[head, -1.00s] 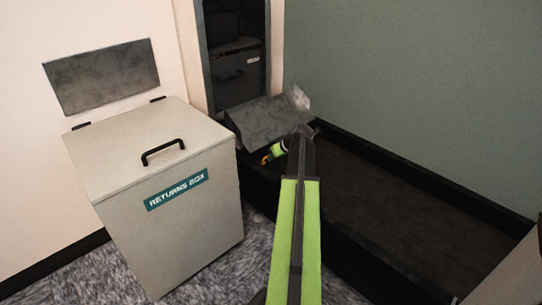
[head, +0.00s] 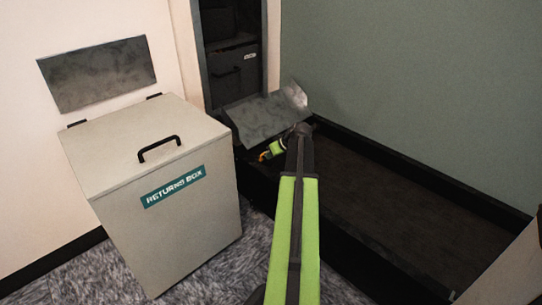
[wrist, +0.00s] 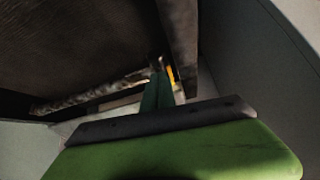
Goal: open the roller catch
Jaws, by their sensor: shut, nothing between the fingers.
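My gripper (head: 276,149) reaches down at the left end of the dark trough, just below a tilted grey metal plate. In the wrist view its green fingers (wrist: 157,92) are closed together with nothing between them. A small orange-yellow part (wrist: 171,75) shows right beside the fingertips, and it also shows in the head view (head: 264,156). It may be the roller catch, but it is too small to tell. I cannot tell whether the fingers touch it. My forearm hides part of this area.
A grey returns box (head: 170,220) with a black handle stands at the left. The metal plate (head: 262,116) slopes below a dark opening (head: 232,75). The long dark trough (head: 380,205) runs right along the green wall. Grey carpet lies in front.

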